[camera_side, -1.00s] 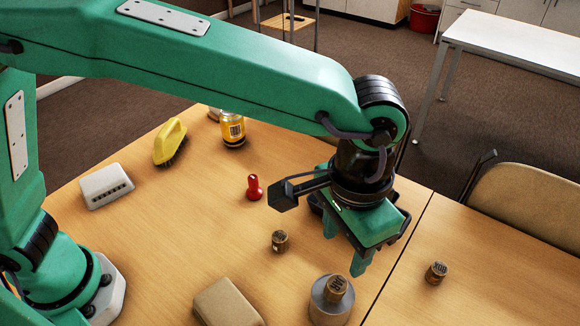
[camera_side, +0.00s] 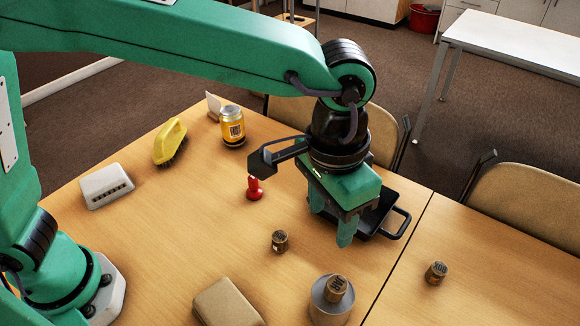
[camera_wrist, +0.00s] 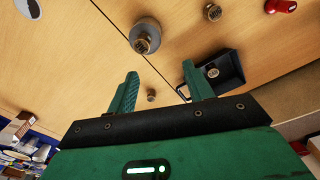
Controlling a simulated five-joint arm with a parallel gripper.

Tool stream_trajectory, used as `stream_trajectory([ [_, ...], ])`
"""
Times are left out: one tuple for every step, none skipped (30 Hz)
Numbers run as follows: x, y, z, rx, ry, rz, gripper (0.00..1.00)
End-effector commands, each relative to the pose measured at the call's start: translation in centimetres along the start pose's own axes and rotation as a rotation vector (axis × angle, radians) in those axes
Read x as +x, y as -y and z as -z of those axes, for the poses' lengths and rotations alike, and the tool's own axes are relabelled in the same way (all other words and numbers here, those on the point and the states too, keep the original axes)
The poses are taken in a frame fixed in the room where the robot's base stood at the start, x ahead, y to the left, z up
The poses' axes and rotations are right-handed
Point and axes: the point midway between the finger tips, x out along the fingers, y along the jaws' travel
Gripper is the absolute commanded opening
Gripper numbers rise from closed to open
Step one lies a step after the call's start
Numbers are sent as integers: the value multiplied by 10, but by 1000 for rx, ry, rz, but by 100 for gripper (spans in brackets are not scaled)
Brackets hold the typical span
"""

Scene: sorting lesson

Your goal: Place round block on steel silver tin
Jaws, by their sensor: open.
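The silver tin (camera_side: 322,312) stands at the front of the table, and it also shows in the wrist view (camera_wrist: 147,24). A round wooden block (camera_side: 337,287) sits on its top. Another round block (camera_side: 279,241) stands left of and behind the tin. A third (camera_side: 436,272) stands to the right, across the table seam. In the wrist view a further round block (camera_wrist: 212,72) lies inside the black tray (camera_wrist: 234,66); in the side view my gripper hides it. My gripper (camera_side: 330,225) is open and empty, pointing down above the table beside the tray, apart from the blocks.
A red piece (camera_side: 254,189), yellow can (camera_side: 232,128), yellow brush (camera_side: 169,142) and white box (camera_side: 106,186) stand farther left. A tan block (camera_side: 228,304) lies at the front. Chairs (camera_side: 525,205) stand behind the table. The table's middle left is clear.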

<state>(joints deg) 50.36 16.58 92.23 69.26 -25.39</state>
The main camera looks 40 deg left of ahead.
Motion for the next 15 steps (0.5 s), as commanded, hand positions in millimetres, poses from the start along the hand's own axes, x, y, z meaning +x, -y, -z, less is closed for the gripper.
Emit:
stream_trajectory([
  [-7,16,-1,-17,-15,-5,51],
  [-11,24,-2,-26,-23,-8,51],
  [-15,36,-4,-39,-36,-12,51],
  [-19,46,-5,-48,-46,-15,51],
  [-22,56,-8,-58,-55,-17,51],
  [-27,70,-11,-72,-69,-20,51],
  [-30,80,-14,-82,-80,-22,51],
  [-34,90,-17,-92,-92,-23,51],
  [-38,102,-22,-106,-106,-24,51],
  [-40,112,-25,-115,-117,-25,51],
  [-43,121,-29,-126,-128,-26,51],
  [-46,133,-35,-139,-143,-25,51],
  [-48,142,-40,-149,-154,-25,51],
  [-50,150,-44,-160,-165,-24,51],
  [-52,161,-51,-172,-180,-23,51],
])
